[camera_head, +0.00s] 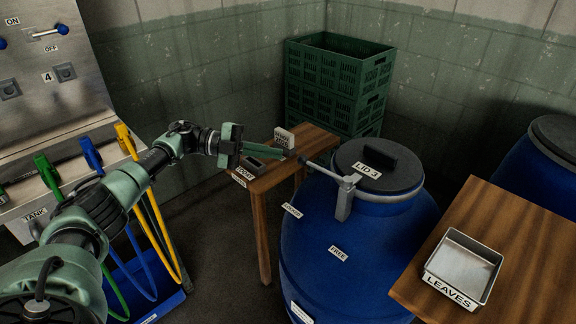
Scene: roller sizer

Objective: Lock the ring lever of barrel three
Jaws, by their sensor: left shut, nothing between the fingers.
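Barrel three is the blue barrel (340,275) right of centre, with a dark lid (378,160) labelled "LID 3". Its metal ring lever (328,174) sticks out to the upper left from a grey bracket (345,202) at the rim. On the barrel's side are a small label (292,210) at the left, which seems to read "LOCKED", and a "FREE" label (338,253). My left gripper (286,153) is shut and empty. In the picture its long green fingers point right, with the tips just left of the lever's end, apparently apart from it. My right gripper is not in view.
A small wooden table (262,186) behind the fingers carries a dark tray and a pale sign block (284,137). Green crates (335,85) stand in the corner. A wooden table (470,215) with a "LEAVES" tray (464,266) and another blue barrel (540,175) are at right.

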